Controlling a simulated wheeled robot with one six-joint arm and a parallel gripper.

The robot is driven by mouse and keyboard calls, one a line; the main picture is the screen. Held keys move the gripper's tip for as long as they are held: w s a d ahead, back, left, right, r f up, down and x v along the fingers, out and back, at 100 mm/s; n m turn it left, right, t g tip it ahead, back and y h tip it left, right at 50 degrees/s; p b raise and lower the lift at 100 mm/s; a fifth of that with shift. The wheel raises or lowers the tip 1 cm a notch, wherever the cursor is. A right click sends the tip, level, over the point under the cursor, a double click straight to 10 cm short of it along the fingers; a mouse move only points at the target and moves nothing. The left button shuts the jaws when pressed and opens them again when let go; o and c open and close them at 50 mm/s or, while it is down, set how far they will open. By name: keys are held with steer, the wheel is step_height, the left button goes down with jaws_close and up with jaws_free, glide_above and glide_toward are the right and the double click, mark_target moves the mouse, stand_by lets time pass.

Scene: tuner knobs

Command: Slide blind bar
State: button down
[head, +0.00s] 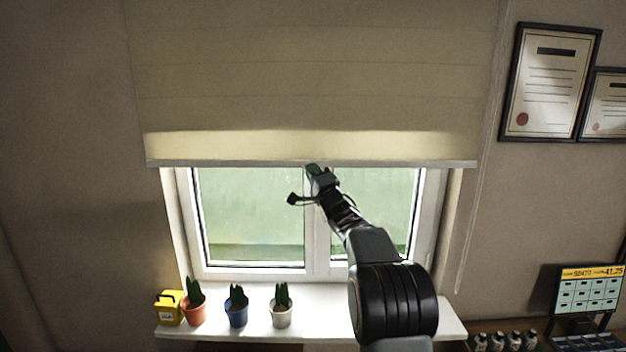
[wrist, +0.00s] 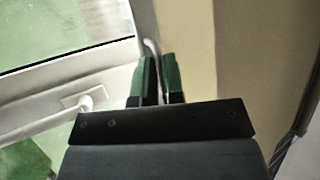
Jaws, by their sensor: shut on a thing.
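The beige blind (head: 310,70) hangs over the upper part of the window. Its bottom bar (head: 220,163) is a thin pale strip running across the window, level or nearly so. My gripper (head: 314,170) is at the middle of the bar, reaching up from below. In the wrist view my gripper (wrist: 160,85) has its two green-tipped fingers close together, shut on the bar (wrist: 153,48), which shows as a light strip between and beyond the fingertips. The blind cloth (wrist: 185,45) lies just to the right. The fingers hide part of the bar.
The window (head: 250,215) and its white frame are behind my arm; a window handle (wrist: 85,101) is close by in the wrist view. The sill (head: 335,310) holds several potted plants (head: 237,306) and a yellow box (head: 169,307). A cord (head: 474,200) hangs at the right.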

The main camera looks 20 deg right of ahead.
steer(key=shift+r, duration=0.4)
steer(key=c, duration=1.2)
jaws_free()
steer(key=shift+c, duration=0.2)
steer(key=shift+f, duration=0.1)
steer(key=b+v, duration=0.5)
steer(key=v, duration=0.8)
steer(key=shift+s+f+b, duration=0.15)
steer(key=shift+s+b, duration=0.2)
steer(key=shift+b, duration=0.05)
